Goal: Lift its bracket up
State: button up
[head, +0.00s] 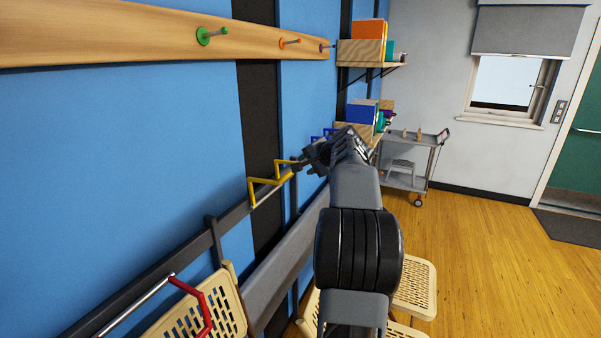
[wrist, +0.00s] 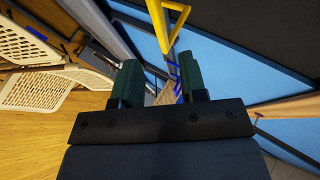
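A yellow bracket (head: 252,191) is fixed on the dark wall rail, left of my gripper; it also shows at the top of the wrist view (wrist: 161,25). A red bracket (head: 204,305) is at the lower left, in front of a beige folding chair (head: 176,327). Blue brackets (head: 316,138) are farther along, partly hidden by my arm. My gripper (head: 308,157) is close to the right end of the yellow bracket; I cannot tell if they touch. In the wrist view its fingers (wrist: 160,62) are apart, with no held object visible between them.
A wooden peg board (head: 150,32) runs along the blue wall above. Shelves with boxes (head: 367,52) and a grey cart (head: 417,146) stand at the back. Another beige chair (head: 418,288) is right of my arm. The wooden floor at right (head: 500,250) is clear.

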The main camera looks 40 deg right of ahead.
jog(key=shift+v, duration=1.1)
jog(key=shift+a, duration=0.1)
